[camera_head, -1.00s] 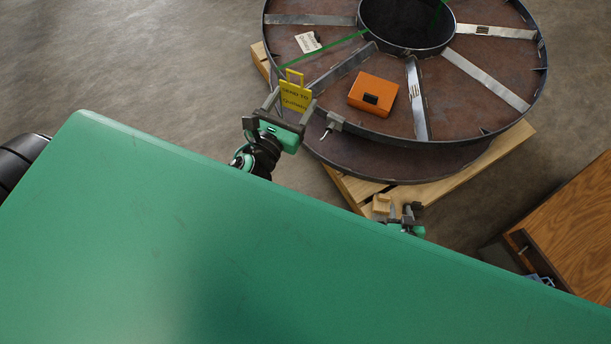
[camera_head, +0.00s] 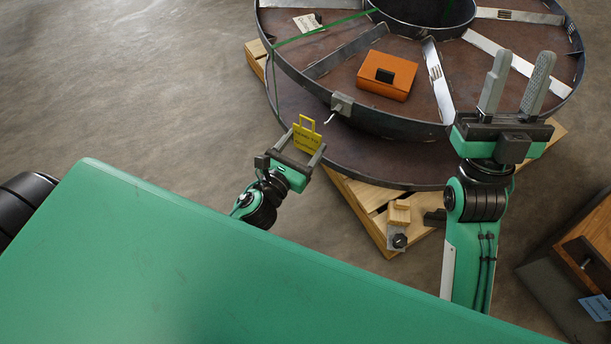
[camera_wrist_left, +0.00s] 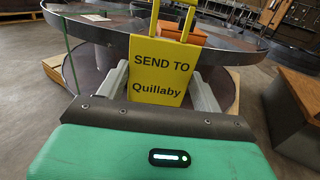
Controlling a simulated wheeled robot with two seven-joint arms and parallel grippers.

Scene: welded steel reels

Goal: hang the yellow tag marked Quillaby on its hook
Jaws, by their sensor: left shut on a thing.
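The yellow tag (camera_head: 306,139), with a loop handle on top, is upright in my left gripper (camera_head: 300,149), which is shut on it. In the left wrist view the tag (camera_wrist_left: 160,72) reads "SEND TO Quillaby". A grey clamp (camera_head: 342,104) with a small pale hook (camera_head: 331,117) sits on the reel's near rim. The tag appears left of and below the hook in the head view, apart from it. The hook is not discernible in the left wrist view. My right gripper (camera_head: 523,62) is open and empty, raised in front of the reel's right side.
The large steel reel (camera_head: 320,88) lies on a wooden pallet (camera_head: 365,192). An orange box (camera_head: 387,75) and a white tag (camera_head: 307,23) lie on it. A wooden block (camera_head: 399,211) is at the pallet's near corner. A wooden cabinet (camera_head: 590,235) stands right. Floor at left is clear.

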